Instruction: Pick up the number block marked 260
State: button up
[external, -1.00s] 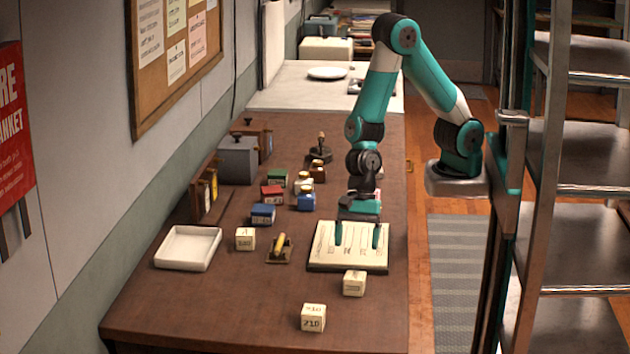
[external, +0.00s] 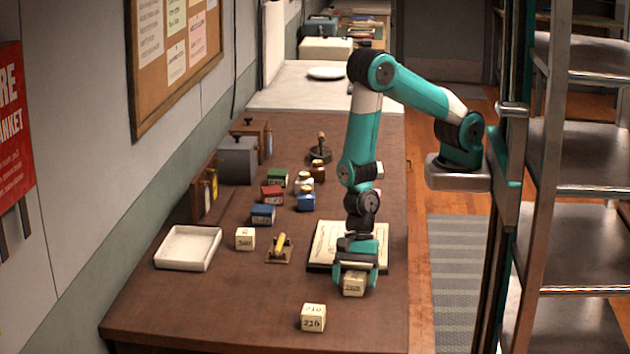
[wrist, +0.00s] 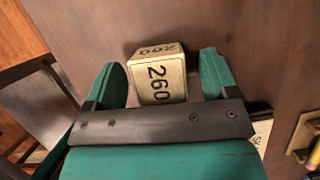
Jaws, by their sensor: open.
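The cream number block marked 260 (wrist: 158,80) sits between my fingers in the wrist view, its number facing my gripper (wrist: 161,62). My gripper is open, with one finger on each side of the block and a visible gap at each side. In the external view, my gripper (external: 354,279) points down at this block (external: 353,286) on the brown table, in front of the paper pad. Two other cream number blocks stand on the table, one near the front (external: 313,318) and one left of the pad (external: 245,239).
The pad (external: 320,262) lies just behind my gripper. A yellow-handled tool (external: 279,248), a white tray (external: 188,248) and several small coloured boxes stand to the left. The front of the brown table (external: 210,310) is mostly clear.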

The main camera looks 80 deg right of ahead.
jog(key=shift+c, duration=0.5)
jog(key=c, duration=0.9)
